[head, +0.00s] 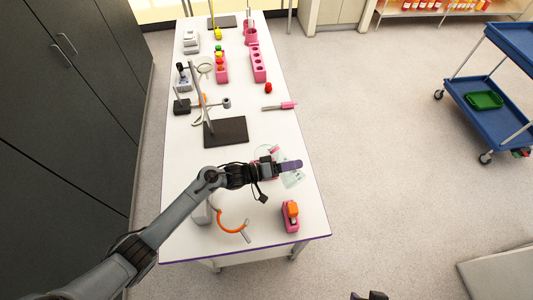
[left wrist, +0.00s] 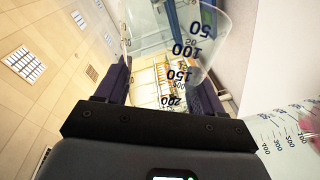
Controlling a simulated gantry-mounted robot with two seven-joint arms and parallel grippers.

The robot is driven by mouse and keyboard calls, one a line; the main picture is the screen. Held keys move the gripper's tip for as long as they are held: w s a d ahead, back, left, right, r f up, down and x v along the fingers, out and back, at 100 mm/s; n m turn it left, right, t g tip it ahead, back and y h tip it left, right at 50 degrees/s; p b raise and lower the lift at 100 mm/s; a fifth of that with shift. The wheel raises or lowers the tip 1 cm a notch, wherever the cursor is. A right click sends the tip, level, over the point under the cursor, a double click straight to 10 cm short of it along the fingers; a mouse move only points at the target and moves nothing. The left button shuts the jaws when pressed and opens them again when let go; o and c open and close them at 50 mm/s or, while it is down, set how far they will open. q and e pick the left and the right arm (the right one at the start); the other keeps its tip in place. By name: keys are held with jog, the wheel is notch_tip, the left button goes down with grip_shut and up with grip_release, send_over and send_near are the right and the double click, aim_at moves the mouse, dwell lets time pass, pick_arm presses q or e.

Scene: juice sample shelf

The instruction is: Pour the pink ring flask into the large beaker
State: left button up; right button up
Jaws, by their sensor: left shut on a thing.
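My left gripper (head: 290,165) is shut on a clear conical flask (head: 293,180) above the near part of the white table. The flask is strongly tilted, and its scale shows between the fingers in the left wrist view (left wrist: 190,50). Its pink ring is not clear to me. A large clear beaker (left wrist: 280,130) with a higher scale is at the lower right of the left wrist view, below the flask, with something pink in or behind it. In the head view the arm and gripper partly cover it. I cannot tell whether liquid is flowing. My right gripper is not clearly in view.
A pink and orange device (head: 290,216) stands at the near right table edge, and an orange ring (head: 230,222) lies near left. A stand with a dark base (head: 226,132) is behind the arm. Pink racks (head: 258,64) stand farther back. The right table strip is mostly free.

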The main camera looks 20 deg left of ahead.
pick_arm(q)
jog(key=shift+w+a+f+m+y, duration=0.1)
jog(key=shift+f+m+y, duration=0.2)
jog(key=shift+f+m, duration=0.1)
jog(key=m+p, duration=0.1)
jog(key=r+m+y+p, duration=0.1)
jog(key=m+p, duration=0.1)
jog(key=shift+w+a+r+y, duration=0.2)
jog(key=shift+a+r+y, duration=0.1)
jog(key=shift+a, duration=0.1)
jog(key=shift+s+d+f+m+t+y+b, duration=0.25)
jog(key=shift+f+m+y+b, duration=0.5)
jog(key=shift+f, duration=0.9)
jog(key=shift+s+d+f+m+g+y+b, duration=0.1)
jog(key=shift+d+f+m+y+b, duration=0.3)
jog(key=shift+f+m, duration=0.9)
jog(key=shift+s+d+f+m+t+y+b, duration=0.2)
jog(key=shift+f+m+y+b, duration=0.4)
jog(key=shift+f, duration=1.35)
